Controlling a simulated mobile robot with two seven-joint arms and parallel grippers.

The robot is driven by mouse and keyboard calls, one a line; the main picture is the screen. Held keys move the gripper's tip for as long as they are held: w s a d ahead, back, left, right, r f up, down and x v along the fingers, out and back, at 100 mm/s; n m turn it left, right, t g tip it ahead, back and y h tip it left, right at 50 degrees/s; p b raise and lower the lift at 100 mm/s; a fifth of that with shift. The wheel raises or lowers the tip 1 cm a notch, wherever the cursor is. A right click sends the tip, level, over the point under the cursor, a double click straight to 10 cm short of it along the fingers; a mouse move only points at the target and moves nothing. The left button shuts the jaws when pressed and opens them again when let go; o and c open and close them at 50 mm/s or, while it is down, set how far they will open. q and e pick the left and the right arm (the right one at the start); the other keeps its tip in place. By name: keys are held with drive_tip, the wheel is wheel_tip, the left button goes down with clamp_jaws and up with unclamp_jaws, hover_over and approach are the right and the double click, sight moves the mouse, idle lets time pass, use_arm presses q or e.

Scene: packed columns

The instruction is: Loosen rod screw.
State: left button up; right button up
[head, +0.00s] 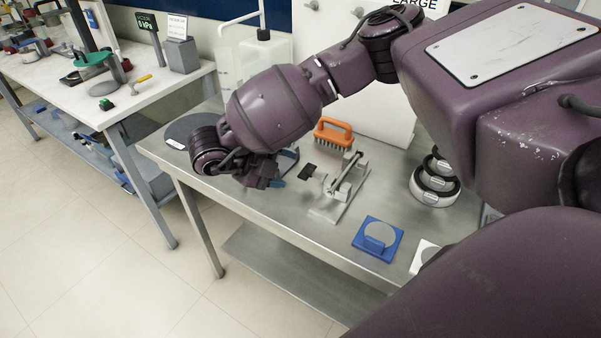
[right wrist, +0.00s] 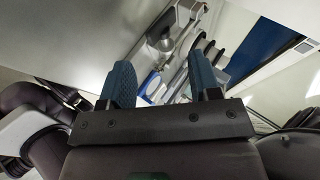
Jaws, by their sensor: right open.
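A metal fixture stands on the steel bench in the head view, with a flat base plate (head: 327,209) and a thin rod (head: 351,166) on top. A small black piece (head: 307,172) sits at its left side. I cannot tell which part is the rod screw. My right gripper (head: 287,168) is left of the fixture, with blue fingers partly hidden by its own body. In the right wrist view the two blue fingers are apart, with nothing between them (right wrist: 161,72). A metal fixture (right wrist: 164,33) shows beyond the fingertips there. My left gripper is not in view.
An orange brush (head: 333,132) lies behind the fixture. A ring stack (head: 433,184) is to its right and a blue plate (head: 378,252) in front. A bottle (head: 262,58) stands behind my right arm. A cluttered white table (head: 125,98) is at left.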

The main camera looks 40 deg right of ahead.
sight(306, 173)
drive_tip(key=b+x, duration=0.1)
drive_tip(key=x, duration=0.5)
drive_tip(key=shift+d+f, duration=0.15)
drive_tip(key=shift+f, duration=0.05)
